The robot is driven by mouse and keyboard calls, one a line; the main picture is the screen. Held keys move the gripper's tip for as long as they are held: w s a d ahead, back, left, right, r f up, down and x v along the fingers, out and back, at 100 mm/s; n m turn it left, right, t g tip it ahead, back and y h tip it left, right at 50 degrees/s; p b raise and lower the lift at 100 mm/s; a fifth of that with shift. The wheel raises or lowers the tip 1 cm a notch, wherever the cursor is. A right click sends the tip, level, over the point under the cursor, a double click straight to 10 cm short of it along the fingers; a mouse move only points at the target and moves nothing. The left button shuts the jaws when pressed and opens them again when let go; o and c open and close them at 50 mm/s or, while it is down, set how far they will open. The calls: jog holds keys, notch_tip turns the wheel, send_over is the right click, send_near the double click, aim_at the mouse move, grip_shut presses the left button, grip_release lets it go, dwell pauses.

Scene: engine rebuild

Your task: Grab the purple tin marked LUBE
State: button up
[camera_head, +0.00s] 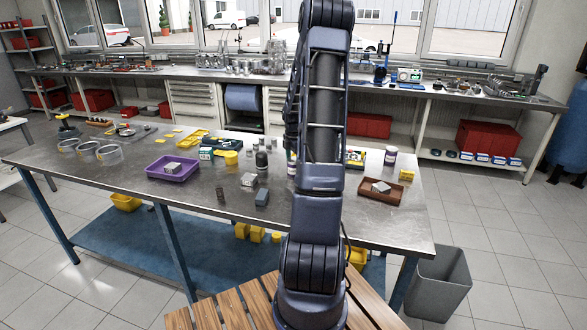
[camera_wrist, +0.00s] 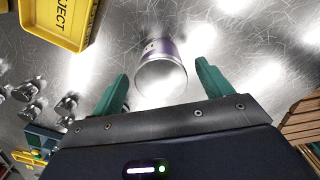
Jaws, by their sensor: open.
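In the wrist view, a purple and silver tin (camera_wrist: 162,72) with a pale round end facing me is centred in front of my gripper (camera_wrist: 162,69). Its marking is turned away and not readable. My gripper is open, with one green finger on each side of the tin and visible gaps between. I cannot tell how deep the tin sits between the fingers. In the head view my arm hides the gripper. A tin with a pale and purplish side (camera_head: 391,156) stands right of the arm; I cannot tell if it is the same one.
A yellow tray marked REJECT (camera_wrist: 58,22) lies at upper left in the wrist view, with several shiny metal parts (camera_wrist: 30,90) below it. In the head view, a purple tray (camera_head: 172,173) stands left and a brown wooden tray (camera_head: 367,197) stands right on the metal workbench (camera_head: 110,165).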

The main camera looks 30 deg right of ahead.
aim_at(293, 167)
jog(key=shift+f, duration=1.95)
jog(key=c, duration=1.3)
jog(key=shift+o, duration=0.2)
jog(key=shift+r, duration=0.1)
